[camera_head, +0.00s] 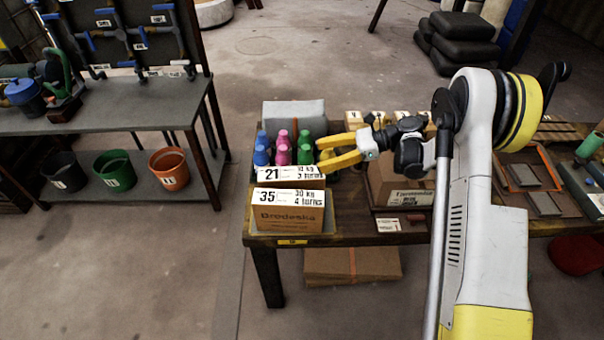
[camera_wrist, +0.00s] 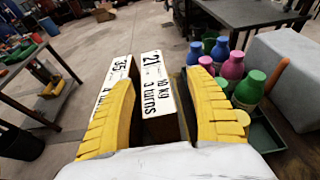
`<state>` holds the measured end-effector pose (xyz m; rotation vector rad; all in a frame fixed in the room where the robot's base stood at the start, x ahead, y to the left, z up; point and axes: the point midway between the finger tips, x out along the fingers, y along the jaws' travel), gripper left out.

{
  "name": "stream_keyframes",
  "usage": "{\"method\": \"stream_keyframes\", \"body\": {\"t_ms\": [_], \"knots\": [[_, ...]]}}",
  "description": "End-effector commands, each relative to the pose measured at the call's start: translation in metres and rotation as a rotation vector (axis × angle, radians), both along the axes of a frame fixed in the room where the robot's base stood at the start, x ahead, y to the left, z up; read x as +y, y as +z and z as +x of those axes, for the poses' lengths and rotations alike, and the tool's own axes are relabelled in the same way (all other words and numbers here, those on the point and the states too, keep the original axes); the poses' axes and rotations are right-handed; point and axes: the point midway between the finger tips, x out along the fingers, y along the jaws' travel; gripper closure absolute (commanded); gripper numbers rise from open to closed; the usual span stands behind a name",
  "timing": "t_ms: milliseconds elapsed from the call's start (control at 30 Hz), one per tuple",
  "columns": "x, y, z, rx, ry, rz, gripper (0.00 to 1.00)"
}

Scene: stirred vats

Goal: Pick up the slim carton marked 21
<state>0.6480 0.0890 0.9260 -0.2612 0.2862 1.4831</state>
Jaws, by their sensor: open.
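The slim carton marked 21 (camera_head: 290,174) stands on the table just behind the wider carton marked 35 (camera_head: 289,212). Its white label also reads 30 kg, 3 turns. My gripper (camera_head: 321,154) is open and empty, above and to the right of the carton in the head view. In the wrist view the slim carton (camera_wrist: 158,98) shows between my two yellow fingers (camera_wrist: 160,78), beyond and below them. The carton marked 35 (camera_wrist: 116,76) is left of it, partly hidden by the left finger. I see no contact with either carton.
Blue, pink and green bottles (camera_head: 282,148) stand close behind the carton; they are right of it in the wrist view (camera_wrist: 232,70). A grey box (camera_head: 294,116) is behind them. Another brown carton (camera_head: 398,182) stands to the right. Floor is open left of the table.

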Motion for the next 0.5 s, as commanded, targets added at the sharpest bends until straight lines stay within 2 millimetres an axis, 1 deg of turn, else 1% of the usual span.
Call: {"method": "stream_keyframes", "body": {"t_ms": [33, 100, 167, 267, 400, 500], "knots": [[-0.003, -0.012, -0.006, -0.001, 0.034, -0.020, 0.35], [-0.005, -0.023, -0.012, -0.002, 0.064, -0.037, 0.35], [-0.002, -0.028, -0.015, -0.001, 0.075, -0.043, 0.35], [0.009, -0.034, -0.015, -0.002, 0.077, -0.043, 0.35], [0.032, -0.043, -0.015, -0.002, 0.077, -0.042, 0.35], [0.043, -0.046, -0.015, -0.002, 0.074, -0.041, 0.35]]}}
